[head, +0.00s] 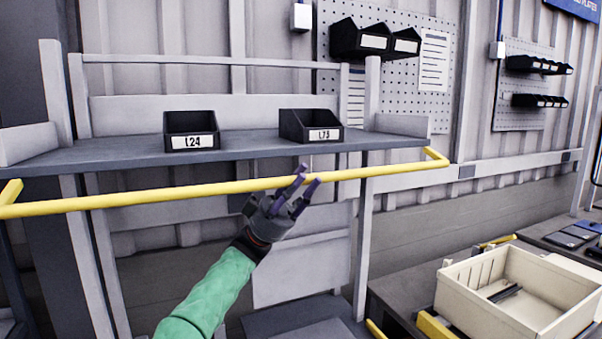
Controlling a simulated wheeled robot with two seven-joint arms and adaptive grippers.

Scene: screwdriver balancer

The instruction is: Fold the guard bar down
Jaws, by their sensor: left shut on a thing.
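The yellow guard bar (150,198) runs across the front of the grey shelf, a little below the shelf's front edge. Its ends bend back toward the shelf at the left and right. My left gripper (302,184) has its purple-tipped fingers at the bar, right of the bar's middle, and is shut on it. The fingers hide a short piece of the bar. My right gripper is out of view.
Two black bins, labelled L24 (191,131) and L73 (311,126), stand on the shelf (110,158). A cream crate (475,312) stands at the lower right. Black bins hang on the pegboard (400,85) behind.

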